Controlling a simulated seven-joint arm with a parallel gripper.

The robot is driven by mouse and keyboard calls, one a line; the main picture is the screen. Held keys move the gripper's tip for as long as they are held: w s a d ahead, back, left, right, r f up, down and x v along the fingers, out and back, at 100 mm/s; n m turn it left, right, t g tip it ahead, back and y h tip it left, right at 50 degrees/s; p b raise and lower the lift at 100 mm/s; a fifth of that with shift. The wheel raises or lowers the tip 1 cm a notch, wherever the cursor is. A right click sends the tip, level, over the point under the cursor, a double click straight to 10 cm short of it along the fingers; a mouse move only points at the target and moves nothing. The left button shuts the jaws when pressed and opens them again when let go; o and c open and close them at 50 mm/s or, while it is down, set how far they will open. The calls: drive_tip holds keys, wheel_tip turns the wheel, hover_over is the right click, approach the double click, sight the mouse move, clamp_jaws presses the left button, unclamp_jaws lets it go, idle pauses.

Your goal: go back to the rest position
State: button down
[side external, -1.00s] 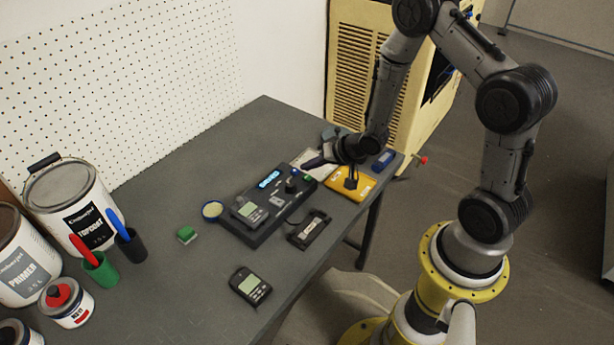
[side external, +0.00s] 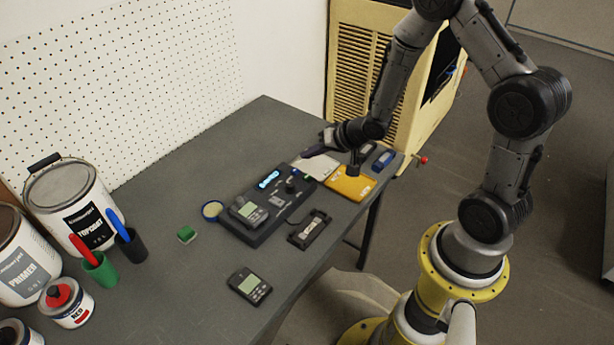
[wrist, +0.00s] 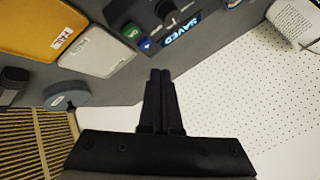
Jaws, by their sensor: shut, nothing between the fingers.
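My gripper (side external: 327,137) is shut and empty. In the side view it is raised above the far part of the grey table, over the area behind the white tray (side external: 318,167), and points left. In the wrist view its two dark fingers (wrist: 160,75) are pressed together with nothing between them. Below it are the yellow tray (side external: 345,184) and a black test station (side external: 265,235) with a lit blue display, which reads SAVED in the wrist view (wrist: 182,28). One handheld meter (side external: 248,212) sits on the station. Another meter (side external: 249,286) lies on the table near its front edge.
A black cradle (side external: 309,229), a green block (side external: 186,234) and a round tin (side external: 212,211) lie near the station. Paint cans (side external: 75,205) and marker cups (side external: 131,247) stand at left. A pegboard (side external: 110,80) and beige cabinet (side external: 352,60) stand behind the table.

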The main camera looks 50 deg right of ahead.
drive_tip(key=w+a+r+n+t, duration=0.1)
drive_tip(key=w+a+r+t, duration=0.1)
drive_tip(key=r, duration=0.6)
drive_tip(key=w+a+r+n+t, duration=0.1)
drive_tip(key=r, duration=0.7)
drive_tip(key=s+a+r+h, duration=0.2)
drive_tip(key=s+r, duration=0.5)
drive_tip(key=r, duration=0.5)
drive_tip(key=s+a+f+n+g, duration=0.1)
drive_tip(key=s+f+n+g, duration=0.1)
drive_tip(key=s, duration=0.9)
drive_tip(key=s+a+f+n+g+y, duration=0.1)
drive_tip(key=s+f+n+g, duration=0.2)
drive_tip(key=s, duration=0.7)
drive_tip(key=shift+s+a+f+n+g, duration=0.2)
drive_tip(key=shift+s+n+g, duration=0.2)
drive_tip(key=shift+g, duration=0.4)
